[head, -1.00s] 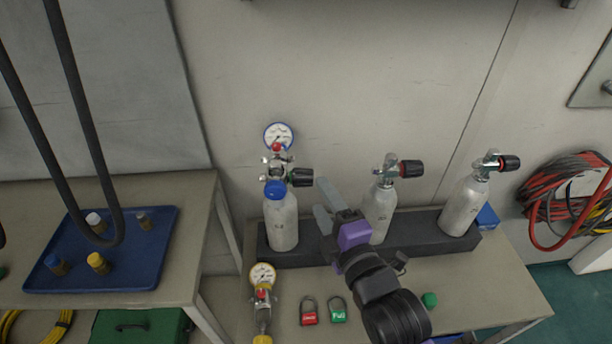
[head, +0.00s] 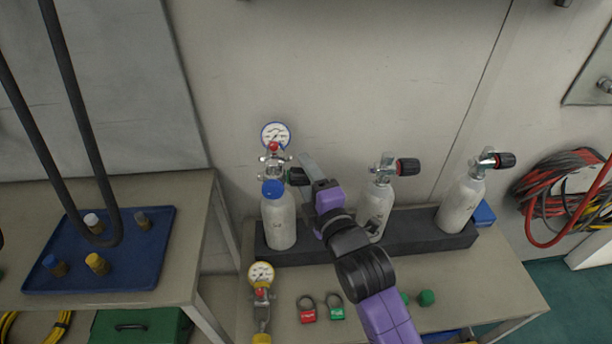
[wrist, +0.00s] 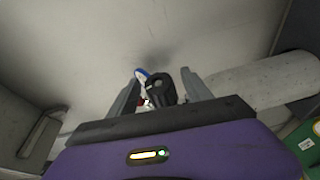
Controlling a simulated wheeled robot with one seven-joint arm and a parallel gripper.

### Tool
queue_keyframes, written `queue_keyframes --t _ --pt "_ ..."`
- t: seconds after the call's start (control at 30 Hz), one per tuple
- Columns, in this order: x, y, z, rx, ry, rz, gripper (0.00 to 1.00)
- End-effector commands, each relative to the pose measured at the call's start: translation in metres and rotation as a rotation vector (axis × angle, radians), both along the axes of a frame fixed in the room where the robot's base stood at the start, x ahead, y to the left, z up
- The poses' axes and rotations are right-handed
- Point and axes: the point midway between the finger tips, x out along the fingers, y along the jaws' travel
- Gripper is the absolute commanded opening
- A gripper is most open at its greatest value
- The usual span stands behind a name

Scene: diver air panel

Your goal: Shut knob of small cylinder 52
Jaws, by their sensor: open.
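Three small grey cylinders stand in a dark rack (head: 400,247): left (head: 280,222), middle (head: 374,212) and right (head: 460,205). I cannot read their numbers. The left one has a gauge, a blue cap and a dark knob (head: 296,176) pointing right. The middle one has a black knob with a red ring (head: 407,167), as does the right one (head: 504,160). My gripper (head: 303,170) is open at the left cylinder's knob, partly covering it. In the wrist view, the dark knob (wrist: 161,88) shows between my open fingers (wrist: 158,92); contact is unclear.
A loose gauge with a yellow end (head: 261,275), a red padlock (head: 307,312) and a green padlock (head: 335,308) lie on the bench in front. A blue tray (head: 140,272) with several caps is at left. The wall is close behind.

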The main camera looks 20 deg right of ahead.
Motion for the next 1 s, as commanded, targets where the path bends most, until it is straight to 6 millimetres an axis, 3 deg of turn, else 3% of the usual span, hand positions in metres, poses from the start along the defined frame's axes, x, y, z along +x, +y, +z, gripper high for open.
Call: queue_keyframes --t 0.03,0.33,0.67,1.0 --pt "0.000 0.000 0.000 0.000 0.000 0.000 0.58" --pt "0.000 0.000 0.000 0.000 0.000 0.000 0.00" --pt "0.000 0.000 0.004 0.014 0.029 0.000 0.00" --pt "0.000 0.000 0.010 0.081 0.185 0.001 0.00"
